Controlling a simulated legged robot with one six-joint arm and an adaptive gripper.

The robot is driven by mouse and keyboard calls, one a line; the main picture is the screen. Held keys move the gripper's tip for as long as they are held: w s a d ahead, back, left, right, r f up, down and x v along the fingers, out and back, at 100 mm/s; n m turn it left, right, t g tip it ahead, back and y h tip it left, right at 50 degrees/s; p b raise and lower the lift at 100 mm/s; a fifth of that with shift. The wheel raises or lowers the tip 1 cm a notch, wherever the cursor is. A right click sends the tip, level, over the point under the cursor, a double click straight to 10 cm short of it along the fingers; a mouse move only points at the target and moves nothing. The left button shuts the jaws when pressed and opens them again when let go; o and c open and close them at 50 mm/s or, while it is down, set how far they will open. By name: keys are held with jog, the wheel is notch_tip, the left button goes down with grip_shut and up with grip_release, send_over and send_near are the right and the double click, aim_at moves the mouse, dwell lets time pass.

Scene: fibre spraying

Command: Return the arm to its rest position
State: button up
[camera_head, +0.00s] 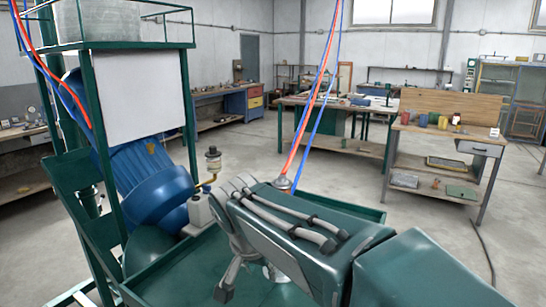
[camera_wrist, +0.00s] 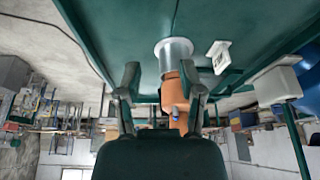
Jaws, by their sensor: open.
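My gripper (camera_wrist: 160,74) is open in the wrist view, with its two dark fingers spread apart. An orange part (camera_wrist: 173,92) and a grey metal cylinder (camera_wrist: 175,50) show in the gap, beyond the fingers. I cannot tell their distance; no grip on them shows. The cylinder stands against a green tray surface (camera_wrist: 110,25). In the head view my green arm, with grey cables on it, reaches across the lower middle over the green tray (camera_head: 180,279). It hides much of the tray and the orange part.
A green machine frame with a blue motor (camera_head: 150,195) and a white panel (camera_head: 140,98) stands close on the left. Red and blue hoses (camera_head: 310,105) hang behind the arm. Workbenches (camera_head: 440,133) stand farther back. Open grey floor (camera_head: 440,235) lies to the right.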

jog(key=s+d+f+n+t, duration=0.1)
jog(key=s+d+f+n, duration=0.1)
jog(key=s+d, duration=0.6)
jog(key=s+d+f+n+t+y, duration=0.1)
jog(key=s+d+f+n, duration=0.1)
jog(key=s+d, duration=0.7)
jog(key=shift+s+d+f+n+y, duration=0.25)
jog(key=shift+s+d+n+y, duration=0.05)
jog(key=shift+d, duration=0.05)
